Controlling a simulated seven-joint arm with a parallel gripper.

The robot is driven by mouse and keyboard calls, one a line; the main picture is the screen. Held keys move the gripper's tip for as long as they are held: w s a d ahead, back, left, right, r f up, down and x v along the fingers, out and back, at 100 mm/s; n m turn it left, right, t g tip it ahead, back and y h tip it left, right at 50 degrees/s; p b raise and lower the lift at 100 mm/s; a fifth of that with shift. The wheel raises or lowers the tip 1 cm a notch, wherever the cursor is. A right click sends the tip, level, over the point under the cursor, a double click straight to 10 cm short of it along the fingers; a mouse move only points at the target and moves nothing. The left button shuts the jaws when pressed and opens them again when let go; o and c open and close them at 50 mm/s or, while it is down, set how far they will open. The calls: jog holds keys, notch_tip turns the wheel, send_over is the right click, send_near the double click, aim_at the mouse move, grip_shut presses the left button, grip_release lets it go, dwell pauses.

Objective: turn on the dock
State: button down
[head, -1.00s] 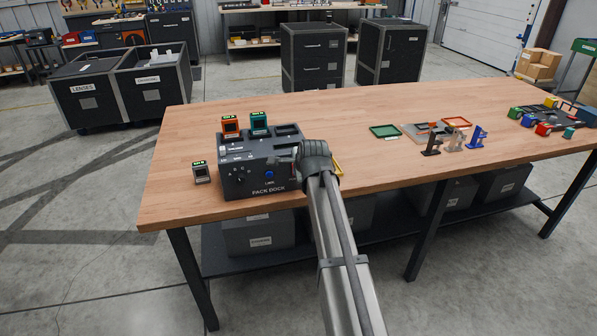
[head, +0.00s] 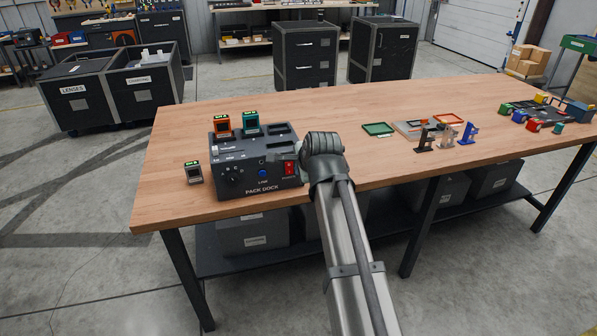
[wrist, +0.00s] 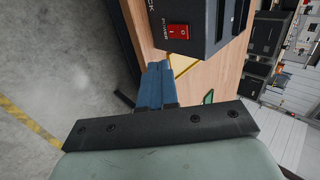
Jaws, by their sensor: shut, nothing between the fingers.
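The dark grey pack dock (head: 222,190) stands near the front left edge of the table. Its red power switch (head: 289,168) is on the right of its front face and also shows in the wrist view (wrist: 178,31). I cannot tell whether the switch is on or off. My gripper (wrist: 157,66) has blue fingers, shut and empty. They are apart from the switch, just below it in the wrist picture. In the head view my arm hides most of the gripper, to the right of the dock.
Orange (head: 222,124) and teal (head: 251,122) packs stand in the dock's top; a grey pack (head: 193,173) stands at its left. A yellow-edged item (wrist: 184,64) lies near my fingers. Small parts and trays are further right. The table (head: 320,105) behind the dock is clear.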

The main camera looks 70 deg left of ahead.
aim_at(289, 168)
jog(key=shift+d+r, duration=0.25)
jog(key=shift+r, duration=0.05)
jog(key=shift+d+f, duration=0.2)
jog(key=shift+f, duration=0.45)
jog(key=shift+a, duration=0.1)
jog(key=shift+a+r+x, duration=0.3)
jog(key=shift+x, duration=1.85)
jog(key=shift+a+r+x, duration=0.25)
jog(key=shift+a+x, duration=0.05)
jog(key=shift+x, duration=1.9)
jog(key=shift+a+r+x, duration=0.3)
jog(key=shift+x, duration=1.85)
